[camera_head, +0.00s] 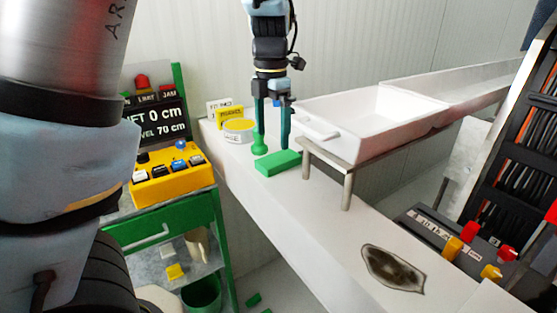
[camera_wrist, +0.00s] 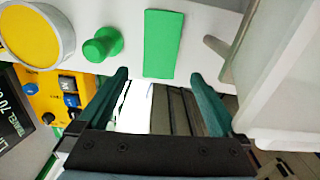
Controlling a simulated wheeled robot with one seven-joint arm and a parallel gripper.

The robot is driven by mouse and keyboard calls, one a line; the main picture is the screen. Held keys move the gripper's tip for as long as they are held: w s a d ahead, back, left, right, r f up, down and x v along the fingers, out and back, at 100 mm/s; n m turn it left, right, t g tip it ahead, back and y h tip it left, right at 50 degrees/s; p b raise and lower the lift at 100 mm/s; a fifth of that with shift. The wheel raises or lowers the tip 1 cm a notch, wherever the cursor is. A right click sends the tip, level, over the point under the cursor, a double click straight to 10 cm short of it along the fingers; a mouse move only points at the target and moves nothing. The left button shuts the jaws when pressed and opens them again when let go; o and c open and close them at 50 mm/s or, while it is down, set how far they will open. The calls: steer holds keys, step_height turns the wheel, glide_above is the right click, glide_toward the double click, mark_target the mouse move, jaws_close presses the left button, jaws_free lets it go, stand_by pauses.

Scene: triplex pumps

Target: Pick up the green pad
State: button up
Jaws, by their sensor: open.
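The green pad (camera_head: 278,163) is a flat rectangular block lying on the white ledge in the head view. It also shows in the wrist view (camera_wrist: 162,43), ahead of the fingertips and in line with the gap between them. My gripper (camera_head: 272,142) points down close to the pad in the head view. In the wrist view its two dark teal fingers (camera_wrist: 160,76) stand wide apart with nothing between them. A green knob-shaped piece (camera_wrist: 103,45) stands just left of the pad, and it also shows in the head view (camera_head: 259,147).
A yellow-lidded tin (camera_head: 238,130) stands left of the knob. A white tray (camera_head: 345,140) on metal legs stands close on the pad's right. A yellow button box (camera_head: 172,180) sits on the green cart at left. The ledge front has a dark stain (camera_head: 393,268) and free room.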

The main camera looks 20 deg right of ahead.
mark_target(272, 160)
steer(key=shift+f+p, duration=0.45)
steer(key=shift+f, duration=3.1)
steer(key=c, duration=1.3)
